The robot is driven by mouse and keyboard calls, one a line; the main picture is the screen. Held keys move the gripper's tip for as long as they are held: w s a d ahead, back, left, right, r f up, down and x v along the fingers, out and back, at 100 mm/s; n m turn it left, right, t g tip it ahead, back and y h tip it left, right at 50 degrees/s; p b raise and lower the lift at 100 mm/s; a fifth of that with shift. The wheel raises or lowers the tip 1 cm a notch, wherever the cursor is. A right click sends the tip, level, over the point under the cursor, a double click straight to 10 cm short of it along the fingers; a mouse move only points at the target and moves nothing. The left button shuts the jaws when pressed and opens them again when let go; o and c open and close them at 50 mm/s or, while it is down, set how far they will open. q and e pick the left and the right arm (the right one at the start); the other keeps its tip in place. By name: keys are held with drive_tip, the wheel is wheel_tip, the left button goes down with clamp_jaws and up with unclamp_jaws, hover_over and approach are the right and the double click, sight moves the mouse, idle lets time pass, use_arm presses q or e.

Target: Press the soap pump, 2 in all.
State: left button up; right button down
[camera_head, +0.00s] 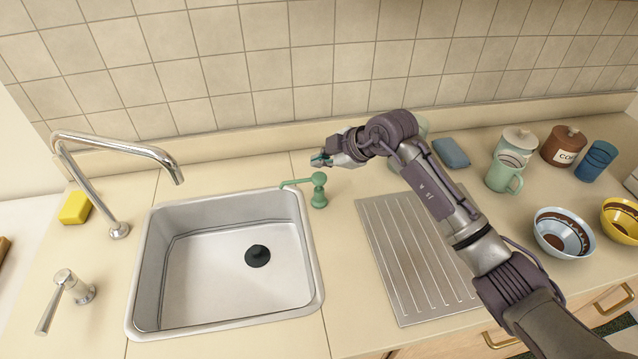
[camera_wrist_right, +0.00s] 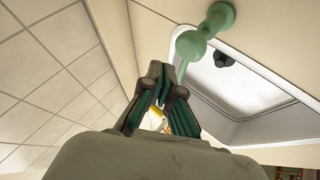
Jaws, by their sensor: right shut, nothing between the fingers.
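The green soap pump (camera_head: 319,189) stands upright on the counter at the right rim of the sink, its thin spout pointing left over the basin. My right gripper (camera_head: 318,160) is shut and empty, above and a little behind the pump head, with its fingertips pointing left. In the right wrist view the pump's round head (camera_wrist_right: 190,44) shows just beyond and to the right of the shut fingers (camera_wrist_right: 157,90). I see no clear contact between fingers and pump. My left gripper is not in view.
A steel sink (camera_head: 313,270) lies left of the pump, with a tall faucet (camera_head: 120,146) and tap lever (camera_head: 68,288) further left. A yellow sponge (camera_head: 75,208) sits behind. A ribbed drainboard (camera_head: 395,255), mugs (camera_head: 503,174) and bowls (camera_head: 563,233) are at right.

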sight(317, 175)
drive_tip(key=shift+f, duration=0.65)
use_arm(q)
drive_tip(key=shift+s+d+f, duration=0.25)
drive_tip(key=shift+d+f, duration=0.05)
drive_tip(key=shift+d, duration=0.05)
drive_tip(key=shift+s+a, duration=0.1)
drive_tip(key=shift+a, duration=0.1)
use_arm(e)
drive_tip(key=shift+f, duration=0.2)
drive_tip(key=shift+f, duration=0.35)
use_arm(q)
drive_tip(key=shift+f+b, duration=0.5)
drive_tip(key=shift+b, duration=0.15)
use_arm(e)
drive_tip(key=shift+s+f, duration=0.1)
drive_tip(key=shift+f, duration=0.95)
idle(0.5)
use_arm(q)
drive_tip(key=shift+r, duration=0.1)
use_arm(e)
drive_tip(key=shift+r, duration=0.1)
use_arm(q)
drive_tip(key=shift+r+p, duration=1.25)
drive_tip(key=shift+p, duration=0.05)
use_arm(e)
drive_tip(key=shift+r, duration=1.4)
